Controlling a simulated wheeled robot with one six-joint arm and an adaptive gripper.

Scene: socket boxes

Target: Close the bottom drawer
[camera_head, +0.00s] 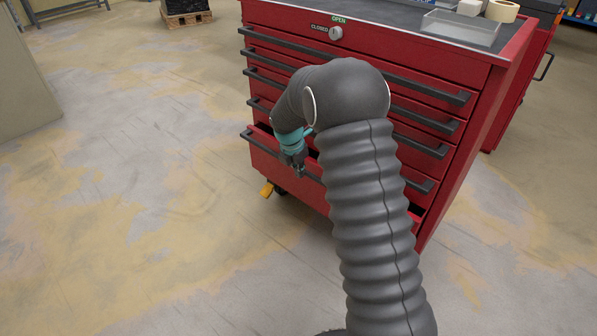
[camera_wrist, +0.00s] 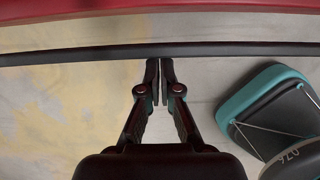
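The red bottom drawer (camera_head: 265,158) of the tool cabinet stands pulled out, with a dark gap showing above its front. Its long dark handle (camera_head: 250,138) is partly hidden by my arm. My gripper (camera_head: 300,170) is in front of this drawer, near the handle. In the wrist view, a dark handle bar (camera_wrist: 80,55) crosses the picture, with a red front (camera_wrist: 100,10) along the top edge. My gripper (camera_wrist: 166,64) has its fingertips together with nothing seen between them, right at the bar. I cannot tell if they touch it.
The upper drawers of the red cabinet (camera_head: 430,60) look shut; a knob (camera_head: 336,33) sits near the top between OPEN and CLOSED labels. A clear tray (camera_head: 460,28) and a tape roll (camera_head: 502,11) lie on top. A yellow caster pedal (camera_head: 267,190) sticks out below.

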